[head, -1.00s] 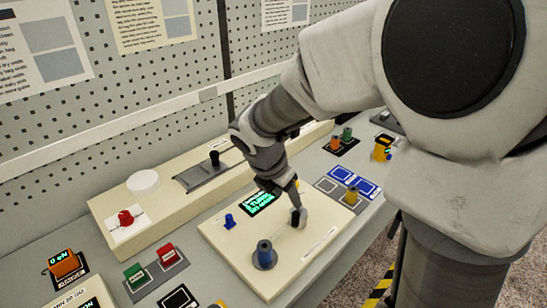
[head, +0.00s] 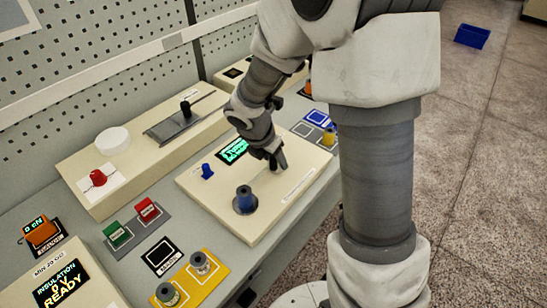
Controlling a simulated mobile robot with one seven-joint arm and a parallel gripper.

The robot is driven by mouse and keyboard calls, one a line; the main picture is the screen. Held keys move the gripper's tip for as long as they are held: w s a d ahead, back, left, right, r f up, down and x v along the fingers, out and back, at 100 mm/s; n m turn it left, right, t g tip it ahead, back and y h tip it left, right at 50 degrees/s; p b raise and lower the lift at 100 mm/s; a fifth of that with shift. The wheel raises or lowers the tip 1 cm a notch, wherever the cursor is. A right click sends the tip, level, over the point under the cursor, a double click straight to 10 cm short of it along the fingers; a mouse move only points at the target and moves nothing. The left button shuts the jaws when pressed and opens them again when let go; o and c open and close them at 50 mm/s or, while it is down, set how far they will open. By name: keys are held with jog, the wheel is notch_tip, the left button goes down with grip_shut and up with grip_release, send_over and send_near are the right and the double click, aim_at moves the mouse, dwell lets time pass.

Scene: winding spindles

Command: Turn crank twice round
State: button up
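A cream winding panel (head: 232,222) lies on the bench. A blue spindle or spool (head: 244,197) stands upright on a dark round disc at its near left. My gripper (head: 278,163) points down at the right part of the panel, close above its surface and right of the green-lit display (head: 233,151). The display text is too small to read. I cannot make out the crank clearly; its handle may be hidden by my fingers. Whether the fingers are open or shut on something does not show.
A small blue knob (head: 207,171) stands on the panel's left side. Behind is a long cream box with a red knob (head: 98,177), a white disc (head: 113,141) and a black-handled slider (head: 186,110). Green (head: 117,233) and red (head: 148,210) blocks and a yellow tray (head: 205,283) stand nearer.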

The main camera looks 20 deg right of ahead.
grip_shut()
jog(key=shift+a, duration=0.1)
